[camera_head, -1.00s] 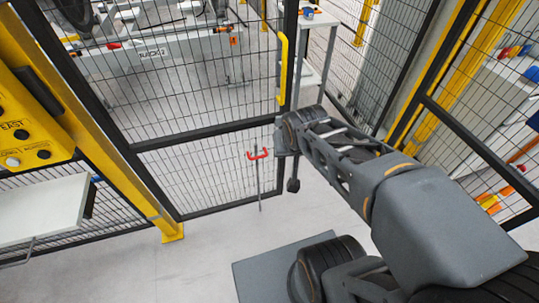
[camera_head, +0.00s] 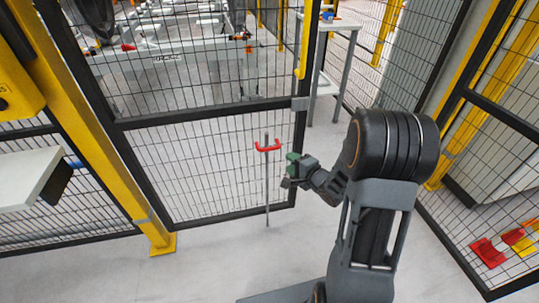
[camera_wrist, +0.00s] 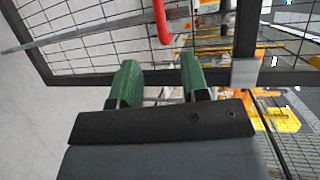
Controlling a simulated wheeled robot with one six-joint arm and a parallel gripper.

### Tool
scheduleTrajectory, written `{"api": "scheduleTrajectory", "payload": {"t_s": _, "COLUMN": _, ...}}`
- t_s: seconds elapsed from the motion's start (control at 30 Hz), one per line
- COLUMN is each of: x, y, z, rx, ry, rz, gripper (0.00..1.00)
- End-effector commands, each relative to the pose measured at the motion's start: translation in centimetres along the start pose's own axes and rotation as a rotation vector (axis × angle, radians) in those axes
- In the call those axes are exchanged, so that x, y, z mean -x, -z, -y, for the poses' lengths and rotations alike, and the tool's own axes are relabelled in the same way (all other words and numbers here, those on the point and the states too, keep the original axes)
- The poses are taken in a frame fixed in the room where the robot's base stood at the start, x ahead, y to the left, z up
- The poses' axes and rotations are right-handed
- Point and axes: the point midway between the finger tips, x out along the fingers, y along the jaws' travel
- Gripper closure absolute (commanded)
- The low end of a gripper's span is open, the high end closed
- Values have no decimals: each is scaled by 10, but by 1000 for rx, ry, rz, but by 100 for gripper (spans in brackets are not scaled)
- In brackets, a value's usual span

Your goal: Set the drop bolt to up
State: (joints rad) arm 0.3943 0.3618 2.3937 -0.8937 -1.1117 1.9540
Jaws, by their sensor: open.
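The drop bolt is a thin grey upright rod (camera_head: 267,190) with a red U-shaped handle (camera_head: 268,147) near its top. It stands in front of the mesh gate's lower panel, and its lower end extends below the gate's bottom rail, at or near the floor. My gripper (camera_head: 290,166) is just right of the rod, apart from it. In the wrist view, my gripper's green fingers (camera_wrist: 160,76) are spread and empty. The rod (camera_wrist: 95,33) crosses the upper left there, and part of the red handle (camera_wrist: 161,22) lies beyond the fingertips.
The black-framed mesh gate (camera_head: 205,116) fills the middle. A yellow post (camera_head: 130,190) and a white shelf (camera_head: 30,180) are at left. A grey stand (camera_head: 335,70) is behind the gate's right edge. Mesh fencing (camera_head: 480,180) closes the right. Floor before the gate is clear.

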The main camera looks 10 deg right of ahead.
Motion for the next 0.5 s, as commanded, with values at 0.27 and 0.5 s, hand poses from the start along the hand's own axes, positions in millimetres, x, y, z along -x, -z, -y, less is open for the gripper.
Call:
{"api": "scheduleTrajectory", "payload": {"t_s": 0.27, "x": -53, "y": -2, "z": -3, "rx": -1, "ry": 2, "rz": 7, "gripper": 58}}
{"api": "scheduleTrajectory", "payload": {"t_s": 0.5, "x": -95, "y": -1, "z": -2, "rx": -1, "ry": 1, "rz": 3, "gripper": 58}}
